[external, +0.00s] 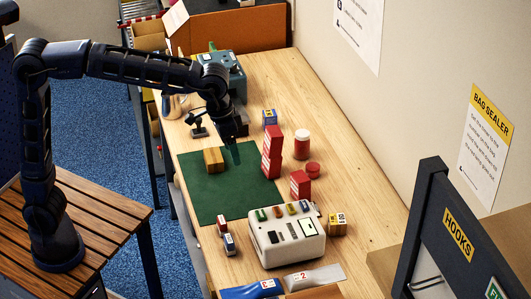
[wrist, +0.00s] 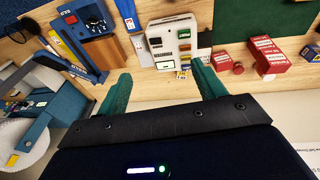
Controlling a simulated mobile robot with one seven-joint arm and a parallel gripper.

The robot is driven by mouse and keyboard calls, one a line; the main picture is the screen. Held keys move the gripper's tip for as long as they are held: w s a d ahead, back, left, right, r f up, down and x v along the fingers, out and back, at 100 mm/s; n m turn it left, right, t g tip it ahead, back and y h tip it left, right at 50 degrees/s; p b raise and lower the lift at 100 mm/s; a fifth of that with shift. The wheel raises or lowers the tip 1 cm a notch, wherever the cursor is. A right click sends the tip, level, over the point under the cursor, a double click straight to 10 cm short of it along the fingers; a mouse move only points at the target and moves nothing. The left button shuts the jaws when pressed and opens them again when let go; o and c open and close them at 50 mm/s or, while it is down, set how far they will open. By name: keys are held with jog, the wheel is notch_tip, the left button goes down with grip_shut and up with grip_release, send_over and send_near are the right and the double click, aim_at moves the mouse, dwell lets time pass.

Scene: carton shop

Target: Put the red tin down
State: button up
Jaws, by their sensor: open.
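A low, round red piece (external: 313,170), which may be the red tin, sits on the wooden table right of the green mat. A small red round piece also shows beside red boxes in the wrist view (wrist: 238,68). A red jar with a white top (external: 302,146) stands just behind it; I cannot tell for sure which is the tin. My gripper (external: 232,153) has teal fingers and hangs above the mat, left of the stacked red boxes (external: 271,163). In the wrist view its fingers (wrist: 161,92) are apart with nothing held between them.
The green mat (external: 205,200) carries a wooden block (external: 213,160). A white machine (external: 286,237) stands at the near end, with small boxes around it. A single red box (external: 300,185) stands right of the mat. The dark hooks rack (external: 440,230) borders the near right. Much of the mat is bare.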

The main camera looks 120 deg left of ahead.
jog(key=s+d+m+t, duration=0.1)
jog(key=s+d+m, duration=0.4)
jog(key=s+d, duration=1.15)
jog(key=s+d+f+m, duration=0.2)
jog(key=s+d+f, duration=0.2)
jog(key=s, duration=0.3)
jog(key=s+d+f+m+t, duration=0.1)
jog(key=s+d+f+m, duration=0.1)
jog(key=s+d+f, duration=0.2)
jog(key=s+d, duration=0.3)
jog(key=s, duration=0.1)
jog(key=shift+f, duration=0.15)
